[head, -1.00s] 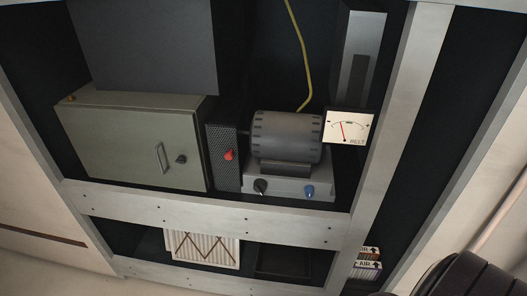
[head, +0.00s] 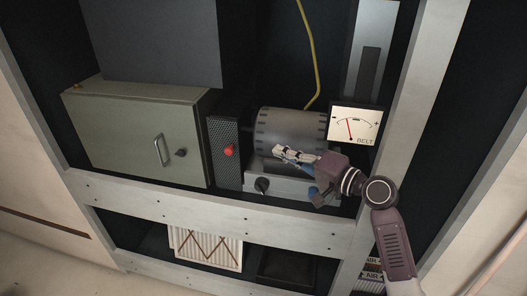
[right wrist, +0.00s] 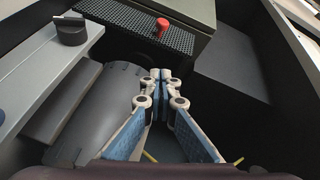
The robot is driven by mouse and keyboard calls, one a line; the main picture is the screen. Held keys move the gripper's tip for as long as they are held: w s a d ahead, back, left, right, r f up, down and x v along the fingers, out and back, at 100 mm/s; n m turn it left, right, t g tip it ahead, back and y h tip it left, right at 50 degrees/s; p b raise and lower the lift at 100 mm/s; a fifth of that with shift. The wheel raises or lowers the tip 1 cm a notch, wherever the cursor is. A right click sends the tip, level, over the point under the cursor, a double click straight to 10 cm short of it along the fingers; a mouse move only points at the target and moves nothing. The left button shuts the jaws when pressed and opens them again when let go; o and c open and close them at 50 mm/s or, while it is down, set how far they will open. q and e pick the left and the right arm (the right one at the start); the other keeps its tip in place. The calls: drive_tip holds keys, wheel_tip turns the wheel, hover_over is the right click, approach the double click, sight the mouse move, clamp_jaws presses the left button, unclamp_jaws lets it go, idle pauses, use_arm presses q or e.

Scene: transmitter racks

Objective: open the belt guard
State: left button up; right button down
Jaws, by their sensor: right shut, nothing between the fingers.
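The belt guard (head: 226,174) looks like a narrow, dark perforated panel with a red knob (head: 229,150), between the green cabinet and the grey motor. It appears closed. In the right wrist view the guard (right wrist: 125,24) lies at the top, its red knob (right wrist: 161,27) just beyond my fingertips. My right gripper (head: 277,150) is in front of the motor (head: 291,127), to the right of the knob and apart from it. Its fingers (right wrist: 160,76) are shut with nothing between them. The gripper hides part of the motor and its base. My left gripper is not in view.
The green cabinet (head: 130,135) with a handle stands left of the guard. A black knob (head: 262,185) sits on the motor's base. The BELT meter (head: 354,124) and a rack post (head: 425,90) stand to the right. A white rail (head: 200,207) runs below.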

drive_tip(key=p, duration=0.3)
approach(232, 145)
drive_tip(key=w+a, duration=0.2)
drive_tip(key=w, duration=0.3)
drive_tip(key=shift+a, duration=0.4)
drive_tip(key=shift+s+a+f, duration=0.15)
drive_tip(key=shift+s+a, duration=0.2)
drive_tip(key=shift+f, duration=0.1)
drive_tip(key=shift+s+a+p, duration=0.1)
drive_tip(key=shift+a+p, duration=0.05)
drive_tip(key=shift+p, duration=0.3)
drive_tip(key=shift+m+t+h, duration=0.3)
drive_tip(key=shift+m, duration=0.1)
